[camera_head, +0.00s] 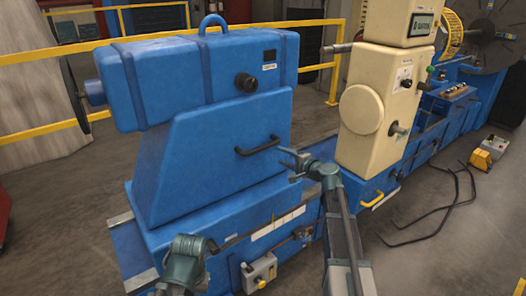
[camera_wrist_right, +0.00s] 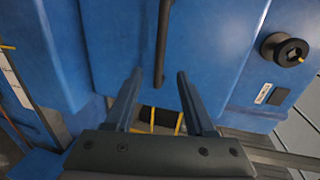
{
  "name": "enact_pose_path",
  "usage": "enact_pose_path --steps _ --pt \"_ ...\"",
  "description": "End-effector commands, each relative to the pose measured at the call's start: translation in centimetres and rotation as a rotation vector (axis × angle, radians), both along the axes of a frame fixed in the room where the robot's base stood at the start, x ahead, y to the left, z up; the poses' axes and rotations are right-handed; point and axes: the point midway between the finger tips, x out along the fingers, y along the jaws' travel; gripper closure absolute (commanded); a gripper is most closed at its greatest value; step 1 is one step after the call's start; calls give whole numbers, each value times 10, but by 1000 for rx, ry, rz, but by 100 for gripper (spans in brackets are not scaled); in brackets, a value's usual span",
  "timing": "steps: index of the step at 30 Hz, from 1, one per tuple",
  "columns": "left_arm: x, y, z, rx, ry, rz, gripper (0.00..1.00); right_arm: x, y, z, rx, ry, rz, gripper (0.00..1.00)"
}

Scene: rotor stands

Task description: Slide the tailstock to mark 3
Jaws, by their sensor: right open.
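The tailstock (camera_head: 205,150) is a big blue housing on a blue bed at the left of the head view. A black bar handle (camera_head: 258,148) is on its near face, and the handle also shows in the wrist view (camera_wrist_right: 162,45). My right gripper (camera_head: 285,164) is open just right of and below the handle. In the wrist view the handle's end lies between its fingertips (camera_wrist_right: 160,74); no contact shows. A white scale strip (camera_head: 277,223) runs along the bed side; its numbers are too small to read. My left gripper (camera_head: 190,255) is low in front of the bed, its jaws unclear.
A cream headstock-like unit (camera_head: 375,115) stands right of the tailstock on the bed. A grey control box (camera_head: 259,272) is at the bed's front. Black bent rods (camera_head: 440,215) lie on the floor at right. Yellow railings (camera_head: 330,50) stand behind.

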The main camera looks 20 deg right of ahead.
Motion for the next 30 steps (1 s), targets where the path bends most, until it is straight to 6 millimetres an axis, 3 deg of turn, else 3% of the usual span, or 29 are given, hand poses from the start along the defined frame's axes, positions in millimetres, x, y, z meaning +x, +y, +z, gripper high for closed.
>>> enact_pose_path --steps 8,21,30 --pt "0 0 -4 0 0 0 100 14 3 -3 5 -3 -3 45" --pt "0 0 -22 0 0 0 100 94 32 -21 3 -1 0 45" --pt "0 0 -27 0 0 0 100 124 44 -27 2 -1 -1 45"
